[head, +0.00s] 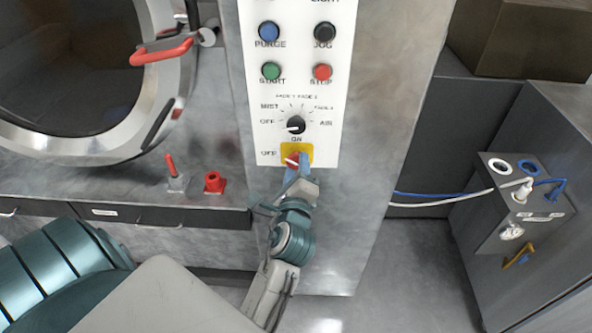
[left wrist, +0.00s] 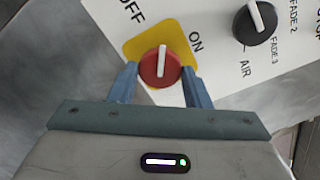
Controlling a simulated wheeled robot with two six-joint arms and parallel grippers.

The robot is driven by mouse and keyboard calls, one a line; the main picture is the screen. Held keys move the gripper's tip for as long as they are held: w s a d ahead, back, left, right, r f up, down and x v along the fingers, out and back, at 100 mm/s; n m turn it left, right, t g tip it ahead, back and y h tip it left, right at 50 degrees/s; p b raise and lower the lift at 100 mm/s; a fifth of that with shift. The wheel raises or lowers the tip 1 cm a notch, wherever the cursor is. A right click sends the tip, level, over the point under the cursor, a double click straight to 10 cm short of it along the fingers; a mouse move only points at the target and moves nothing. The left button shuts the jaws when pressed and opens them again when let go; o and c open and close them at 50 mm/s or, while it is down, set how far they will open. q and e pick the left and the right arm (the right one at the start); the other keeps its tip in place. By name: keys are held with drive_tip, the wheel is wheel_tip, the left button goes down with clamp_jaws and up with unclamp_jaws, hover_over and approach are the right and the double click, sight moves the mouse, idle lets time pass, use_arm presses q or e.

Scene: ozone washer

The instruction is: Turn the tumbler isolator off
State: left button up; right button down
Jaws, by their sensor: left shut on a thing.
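The tumbler isolator is a red rotary knob (head: 291,160) on a yellow plate (head: 305,150) at the bottom of the white control panel. In the left wrist view the red knob (left wrist: 160,67) has a white pointer aimed straight up, between the OFF and ON labels. My left gripper (head: 297,172) reaches up to it from below. In the left wrist view, my left gripper's fingers (left wrist: 160,84) stand on both sides of the knob, shut on it. The gripper partly hides the knob in the head view. My right gripper is not in view.
A black selector knob (head: 296,125) sits just above, with blue, green, red and black buttons higher up. A round door with a red handle (head: 162,51) is at the left. A red fitting (head: 214,182) stands on the ledge. A socket box (head: 522,205) with cables is at the right.

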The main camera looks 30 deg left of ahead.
use_arm(q)
drive_tip(key=n+b, duration=0.1)
drive_tip(key=n, duration=0.4)
drive_tip(key=shift+r+n+b, duration=0.1)
drive_tip(key=shift+n+b, duration=0.3)
drive_tip(key=shift+n, duration=0.4)
drive_tip(key=shift+r, duration=0.1)
drive_tip(key=o, duration=0.9)
drive_tip(key=shift+w, duration=0.1)
